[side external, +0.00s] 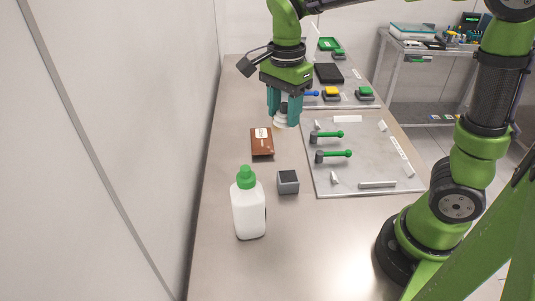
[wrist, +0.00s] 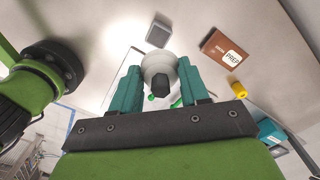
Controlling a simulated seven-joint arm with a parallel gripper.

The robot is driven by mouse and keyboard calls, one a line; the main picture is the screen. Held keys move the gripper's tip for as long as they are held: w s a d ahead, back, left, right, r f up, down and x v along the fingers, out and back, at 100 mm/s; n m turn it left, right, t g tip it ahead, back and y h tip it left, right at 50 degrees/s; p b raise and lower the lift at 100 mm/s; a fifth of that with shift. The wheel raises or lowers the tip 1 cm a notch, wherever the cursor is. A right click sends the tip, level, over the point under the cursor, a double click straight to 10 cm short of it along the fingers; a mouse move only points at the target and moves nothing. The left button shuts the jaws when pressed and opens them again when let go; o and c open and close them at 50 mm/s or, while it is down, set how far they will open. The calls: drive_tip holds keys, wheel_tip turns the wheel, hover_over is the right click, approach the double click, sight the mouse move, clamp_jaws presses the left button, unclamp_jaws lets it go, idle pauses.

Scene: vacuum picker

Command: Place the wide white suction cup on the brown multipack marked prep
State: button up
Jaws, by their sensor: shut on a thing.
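My gripper (side external: 284,110) has teal fingers and is shut on the wide white suction cup (side external: 281,121), which hangs below the fingertips above the bench. In the wrist view, the suction cup (wrist: 158,66) shows its white disc and a dark fitting between the teal fingers (wrist: 158,88). The brown multipack (side external: 262,143) lies flat on the bench, below and slightly left of the cup in the side view. In the wrist view, the multipack (wrist: 218,48) shows a white label reading PREP and lies apart from the cup.
A white bottle with a green cap (side external: 249,205) and a small grey block (side external: 288,182) stand nearer the camera. Behind are yellow and green buttons (side external: 331,93) and a dark tray (side external: 328,73).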

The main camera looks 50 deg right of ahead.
drive_tip(key=d+m, duration=0.4)
drive_tip(key=d, duration=0.5)
hover_over(261, 137)
wheel_tip(261, 137, down, 14)
drive_tip(key=shift+f, duration=1.9)
drive_tip(key=o, duration=1)
drive_tip(key=shift+f, duration=0.1)
drive_tip(key=shift+o, duration=0.2)
